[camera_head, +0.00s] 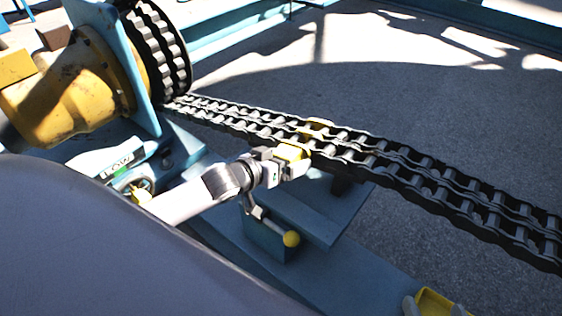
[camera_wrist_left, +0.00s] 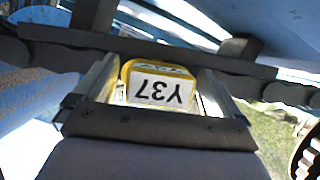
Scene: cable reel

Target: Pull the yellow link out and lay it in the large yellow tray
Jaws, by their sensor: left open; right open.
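The yellow link (camera_head: 292,151) sits in the near strand of the dark chain (camera_head: 350,152). A yellow tray (camera_head: 433,299) is cut off by the bottom edge of the head view. Two grey fingertips beside it look like my right gripper (camera_head: 434,309), open, mostly out of the picture.
The chain runs from a toothed drum (camera_head: 165,50) down to the right edge. Another yellow piece (camera_head: 318,125) shows on its far strand. A lever with a yellow knob (camera_head: 291,239) stands below my left gripper on the blue frame (camera_head: 310,205). Grey ground lies beyond the chain.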

